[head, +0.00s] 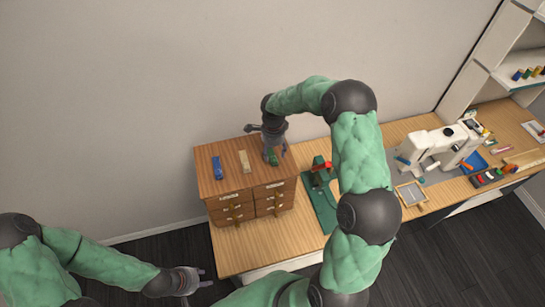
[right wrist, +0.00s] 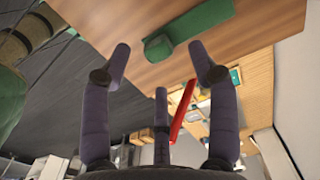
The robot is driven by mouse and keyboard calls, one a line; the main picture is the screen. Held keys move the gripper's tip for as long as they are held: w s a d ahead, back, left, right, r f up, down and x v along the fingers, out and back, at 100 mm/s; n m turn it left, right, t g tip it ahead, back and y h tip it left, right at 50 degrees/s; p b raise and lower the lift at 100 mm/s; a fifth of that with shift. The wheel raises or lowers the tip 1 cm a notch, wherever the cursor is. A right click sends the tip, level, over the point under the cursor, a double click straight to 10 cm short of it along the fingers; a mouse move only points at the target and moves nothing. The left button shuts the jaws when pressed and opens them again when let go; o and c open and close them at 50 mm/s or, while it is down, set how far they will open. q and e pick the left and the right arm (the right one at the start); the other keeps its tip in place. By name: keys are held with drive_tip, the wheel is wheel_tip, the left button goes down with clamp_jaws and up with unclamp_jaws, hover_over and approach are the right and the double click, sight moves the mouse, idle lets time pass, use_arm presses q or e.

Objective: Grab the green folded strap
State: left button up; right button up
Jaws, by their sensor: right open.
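The green folded strap (right wrist: 192,24) lies on top of the small wooden drawer cabinet (head: 207,158). It also shows in the head view (head: 273,159), partly covered by my right gripper. My right gripper (head: 276,152) is just above the strap at the right end of the cabinet top. In the right wrist view my right gripper (right wrist: 165,62) is open and empty, with the strap just past its fingertips and not between them. My left gripper (head: 207,279) is empty, low at the left of the table, with its fingers apart.
A blue strap (head: 217,167) and a beige strap (head: 244,161) lie left of the green one. A green mat (head: 316,205) and a red item (head: 321,163) are right of the cabinet. A white sewing machine (head: 437,146) stands further right. The wall is close behind the cabinet.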

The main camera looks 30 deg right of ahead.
sight(274, 158)
wheel_tip(274, 158, down, 4)
drive_tip(key=shift+s+f+p, duration=0.1)
drive_tip(key=shift+s+p, duration=0.05)
drive_tip(key=shift+p, duration=0.45)
clamp_jaws()
